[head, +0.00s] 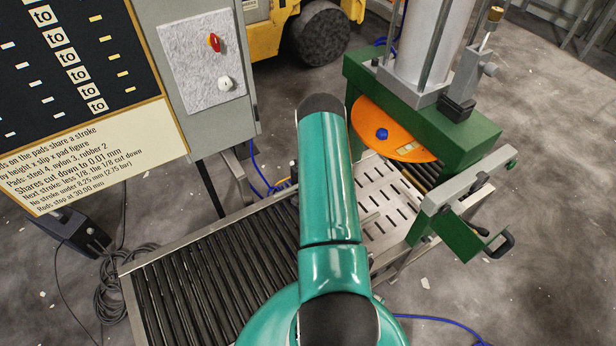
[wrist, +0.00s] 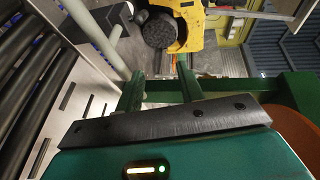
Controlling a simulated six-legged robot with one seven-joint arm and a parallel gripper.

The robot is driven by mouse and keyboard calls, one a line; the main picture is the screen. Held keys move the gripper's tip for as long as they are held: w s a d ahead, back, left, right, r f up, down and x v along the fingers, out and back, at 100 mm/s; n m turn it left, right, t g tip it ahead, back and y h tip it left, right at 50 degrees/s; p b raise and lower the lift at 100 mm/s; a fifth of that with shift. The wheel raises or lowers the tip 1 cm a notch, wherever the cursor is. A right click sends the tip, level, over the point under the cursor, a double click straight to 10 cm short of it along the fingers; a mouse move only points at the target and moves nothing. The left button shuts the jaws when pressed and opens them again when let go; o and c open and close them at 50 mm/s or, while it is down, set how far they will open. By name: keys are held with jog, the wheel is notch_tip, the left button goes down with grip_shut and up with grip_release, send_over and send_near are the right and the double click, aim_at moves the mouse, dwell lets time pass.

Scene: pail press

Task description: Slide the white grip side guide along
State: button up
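My gripper is hidden behind my teal arm in the head view. In the wrist view, two green finger-like parts of my gripper (wrist: 160,82) stand apart above its black bar, with nothing visible held between them. A pale rod (wrist: 103,42) slants in from the upper left and ends near the left finger; I cannot tell if it is the white grip. No white grip is clear in the head view. A grey bar on a green bracket (head: 468,180) with a black handle (head: 499,244) stands at the right of the slotted plate (head: 385,195).
A roller conveyor (head: 200,270) leads to the slotted plate. The green press (head: 425,110) with an orange disc (head: 385,132) stands behind it. A grey control box (head: 200,65) and a board (head: 80,90) are at the left. A yellow vehicle (head: 268,30) is behind.

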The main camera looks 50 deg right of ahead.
notch_tip(320, 180, down, 7)
jog(key=x, duration=0.7)
jog(key=shift+w+d, duration=0.15)
jog(key=shift+d, duration=0.05)
jog(key=shift+r, duration=0.1)
grip_shut()
